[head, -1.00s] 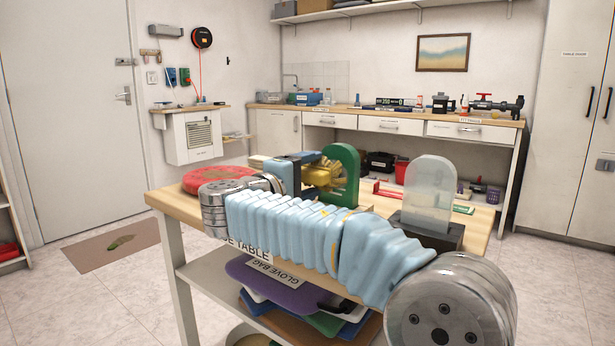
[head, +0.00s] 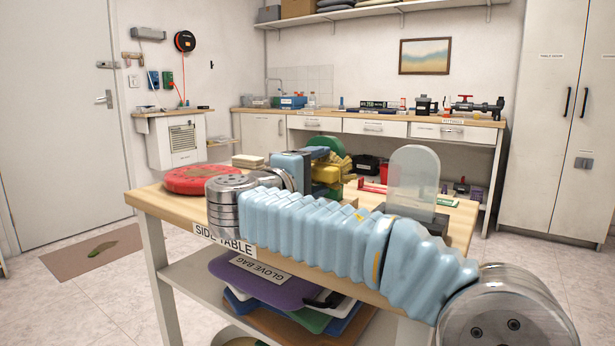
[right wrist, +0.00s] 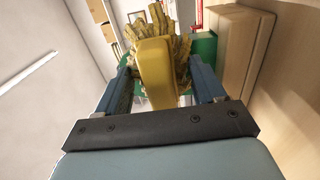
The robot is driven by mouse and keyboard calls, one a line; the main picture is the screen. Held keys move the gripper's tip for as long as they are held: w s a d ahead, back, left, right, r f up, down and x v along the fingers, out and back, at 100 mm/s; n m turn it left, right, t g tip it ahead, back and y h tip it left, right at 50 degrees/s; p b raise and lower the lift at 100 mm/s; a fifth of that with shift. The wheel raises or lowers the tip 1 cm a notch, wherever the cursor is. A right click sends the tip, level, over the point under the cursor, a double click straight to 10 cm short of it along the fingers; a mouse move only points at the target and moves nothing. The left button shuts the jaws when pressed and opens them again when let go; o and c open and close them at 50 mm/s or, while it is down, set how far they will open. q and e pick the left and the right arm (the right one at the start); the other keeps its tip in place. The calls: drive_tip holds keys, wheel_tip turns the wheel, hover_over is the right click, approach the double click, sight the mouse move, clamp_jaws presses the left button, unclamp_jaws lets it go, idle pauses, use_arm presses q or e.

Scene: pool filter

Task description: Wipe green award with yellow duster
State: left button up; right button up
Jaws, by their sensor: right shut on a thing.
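The green award (head: 323,147) stands on the side table (head: 178,203) in the head view, mostly hidden behind my right gripper and the duster. My right gripper (head: 325,172) is shut on the yellow duster (head: 333,163). The duster's yellow handle (right wrist: 155,72) lies between the fingers in the right wrist view, with its shaggy head beyond. Green surfaces of the award (right wrist: 204,46) show beside and behind the duster head there; whether they touch I cannot tell. My left gripper is not in view.
A clear rounded award (head: 413,172) on a dark base stands on the table to the right. A red round object (head: 199,179) lies at the table's left. My right arm crosses the table's front. A counter (head: 370,119) runs behind.

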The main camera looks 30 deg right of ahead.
drive_tip(key=shift+s+d, duration=0.35)
drive_tip(key=shift+s, duration=0.45)
drive_tip(key=shift+w+a+r+p, duration=0.1)
drive_tip(key=shift+w+a+p, duration=0.3)
drive_tip(key=shift+w, duration=0.55)
drive_tip(key=shift+w+a+p, duration=0.3)
drive_tip(key=shift+w+p, duration=0.15)
drive_tip(key=shift+w, duration=0.45)
drive_tip(key=shift+w+a+r+p, duration=0.1)
drive_tip(key=shift+w+a+p, duration=0.3)
drive_tip(key=shift+w, duration=0.55)
drive_tip(key=shift+w+a+f, duration=0.1)
drive_tip(key=shift+w+f, duration=0.1)
drive_tip(key=shift+w, duration=0.35)
drive_tip(key=v, duration=0.8)
drive_tip(key=shift+a, duration=0.1)
